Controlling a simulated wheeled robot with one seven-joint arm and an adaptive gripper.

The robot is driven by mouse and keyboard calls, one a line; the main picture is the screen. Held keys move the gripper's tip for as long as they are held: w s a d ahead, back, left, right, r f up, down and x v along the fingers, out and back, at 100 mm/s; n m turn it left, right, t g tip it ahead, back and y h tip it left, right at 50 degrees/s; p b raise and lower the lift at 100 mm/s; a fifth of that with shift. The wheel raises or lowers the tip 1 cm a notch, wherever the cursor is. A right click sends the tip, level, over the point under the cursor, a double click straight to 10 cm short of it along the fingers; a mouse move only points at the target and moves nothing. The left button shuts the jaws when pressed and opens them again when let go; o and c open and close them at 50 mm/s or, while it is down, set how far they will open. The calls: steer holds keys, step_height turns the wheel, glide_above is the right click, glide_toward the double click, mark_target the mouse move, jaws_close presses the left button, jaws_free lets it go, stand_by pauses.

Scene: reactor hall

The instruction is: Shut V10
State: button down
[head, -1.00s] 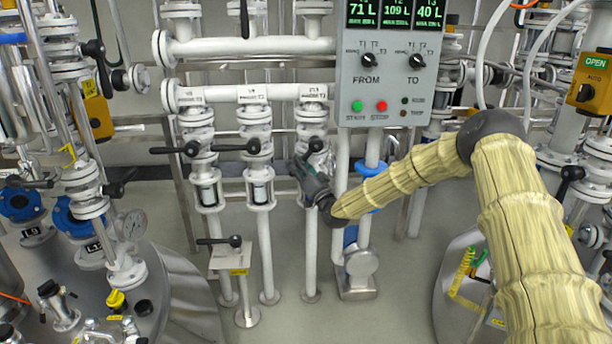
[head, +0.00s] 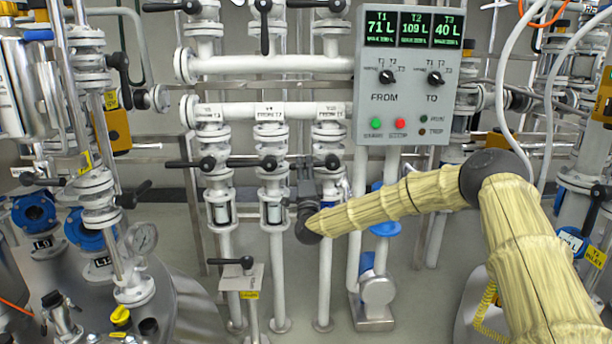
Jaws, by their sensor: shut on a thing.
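The label of V10 (head: 329,112) is small and hard to read; it marks the rightmost of three valves in the lower row. Its black lever pivots at a round hub (head: 332,161) on the white vertical pipe. My gripper (head: 304,168) is just left of that hub, shut on the lever. The lever seems to point left, across its pipe, but the gripper hides most of it. The fingertips are small and dark against the pipes.
Two neighbouring valves have black levers pointing left, the middle one (head: 245,162) close to my gripper. The grey control panel (head: 408,75) hangs above my forearm. A low stand with a black lever (head: 232,262) is at lower left. Open floor lies below my gripper.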

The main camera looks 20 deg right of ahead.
steer(key=shift+r+m+h, duration=0.5)
steer(key=shift+m+h, duration=0.1)
steer(key=shift+m, duration=0.3)
steer(key=shift+d, duration=0.1)
steer(key=c, duration=1.3)
jaws_free()
steer(key=shift+s+f, duration=0.3)
steer(key=shift+s, duration=0.05)
steer(key=v, duration=1.1)
